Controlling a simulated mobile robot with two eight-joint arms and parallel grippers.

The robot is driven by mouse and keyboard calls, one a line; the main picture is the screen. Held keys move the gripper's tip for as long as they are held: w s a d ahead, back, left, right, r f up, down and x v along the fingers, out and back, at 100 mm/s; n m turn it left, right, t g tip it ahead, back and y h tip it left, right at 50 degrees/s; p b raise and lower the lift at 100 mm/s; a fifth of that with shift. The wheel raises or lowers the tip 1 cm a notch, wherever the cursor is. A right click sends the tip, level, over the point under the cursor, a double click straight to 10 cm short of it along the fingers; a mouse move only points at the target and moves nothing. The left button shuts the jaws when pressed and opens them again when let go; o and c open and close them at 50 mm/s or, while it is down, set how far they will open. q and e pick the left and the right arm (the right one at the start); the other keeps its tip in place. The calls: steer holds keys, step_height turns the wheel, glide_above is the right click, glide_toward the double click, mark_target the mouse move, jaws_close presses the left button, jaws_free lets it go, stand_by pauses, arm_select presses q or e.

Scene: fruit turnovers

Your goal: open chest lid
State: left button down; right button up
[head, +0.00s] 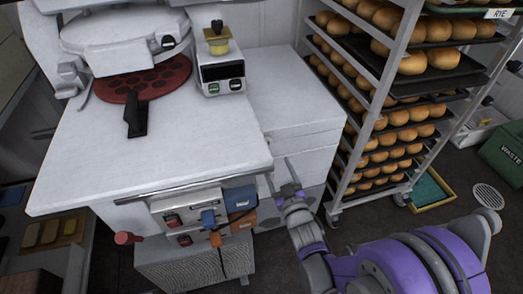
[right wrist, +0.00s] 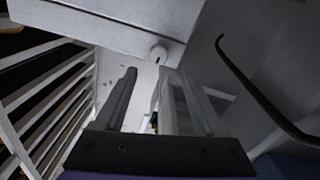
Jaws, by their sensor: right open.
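The white chest (head: 300,145) stands right of the work table, between it and the bread rack. Its flat lid (head: 290,85) looks shut, with a seam below its edge. My right gripper (head: 280,178) is at the chest's front side, below the lid edge. In the right wrist view the gripper (right wrist: 150,75) is open, with nothing seen between its fingers. My left gripper is not in view.
A tall rack (head: 375,110) of bread rolls stands close on the right. The white work table (head: 170,135) with a machine and a control box (head: 221,75) is on the left. A green waste bin (head: 505,145) stands at far right.

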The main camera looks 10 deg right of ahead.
steer(key=w+b, duration=0.1)
steer(key=w, duration=0.9)
steer(key=shift+w+a, duration=0.1)
steer(key=shift+w, duration=0.1)
jaws_close()
stand_by(1.1)
